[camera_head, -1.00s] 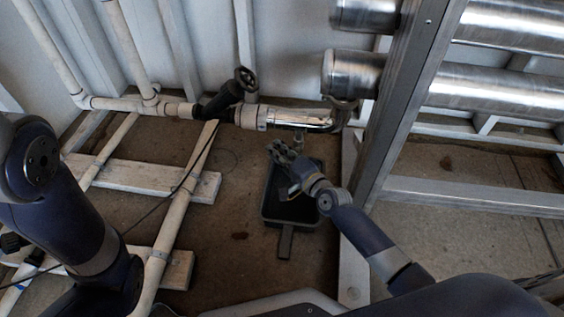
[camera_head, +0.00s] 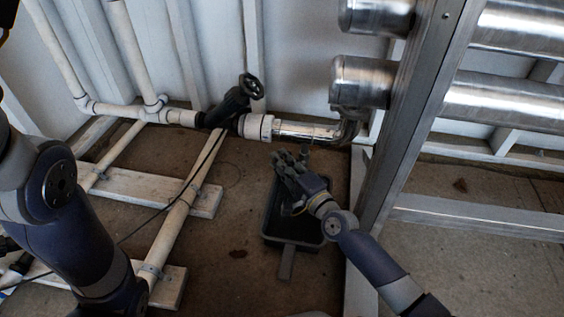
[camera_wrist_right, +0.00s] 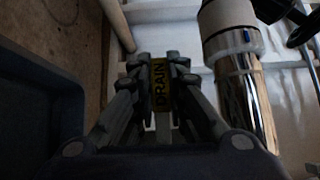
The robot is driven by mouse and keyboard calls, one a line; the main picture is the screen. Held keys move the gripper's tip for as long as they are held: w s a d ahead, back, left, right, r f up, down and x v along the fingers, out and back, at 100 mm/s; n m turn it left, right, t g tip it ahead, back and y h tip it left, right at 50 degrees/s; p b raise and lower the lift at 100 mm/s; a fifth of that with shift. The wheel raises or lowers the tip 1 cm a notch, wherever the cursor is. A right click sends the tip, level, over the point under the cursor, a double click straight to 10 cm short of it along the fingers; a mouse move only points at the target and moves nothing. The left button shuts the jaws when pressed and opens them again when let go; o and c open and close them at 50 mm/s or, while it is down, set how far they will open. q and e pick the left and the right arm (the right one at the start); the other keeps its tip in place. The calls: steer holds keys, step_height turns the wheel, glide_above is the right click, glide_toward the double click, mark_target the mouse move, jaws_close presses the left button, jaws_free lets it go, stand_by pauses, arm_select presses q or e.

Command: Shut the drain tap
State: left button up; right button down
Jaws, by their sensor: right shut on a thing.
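The drain tap's yellow label with DRAIN in black letters (camera_wrist_right: 159,85) shows in the right wrist view, between the fingers of my right gripper (camera_wrist_right: 152,68). The fingers are shut on the tap's handle and hide most of it. In the head view my right gripper (camera_head: 284,160) is just below the shiny metal pipe (camera_head: 306,131), where the tap is small and dark. I cannot tell the handle's angle exactly. My left arm is at the left of the head view, but its gripper is not in view.
A black tray (camera_head: 295,229) lies on the floor under my right gripper. A dark valve with a round handwheel (camera_head: 251,87) stands left of the tap. A metal frame post (camera_head: 403,130) rises close on the right. White pipes (camera_head: 176,226) run over boards at the left.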

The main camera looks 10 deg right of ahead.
steer(key=c, duration=1.6)
jaws_free()
steer(key=shift+s, duration=0.1)
steer(key=v, duration=1.1)
steer(key=shift+s+d, duration=0.25)
steer(key=shift+s, duration=0.1)
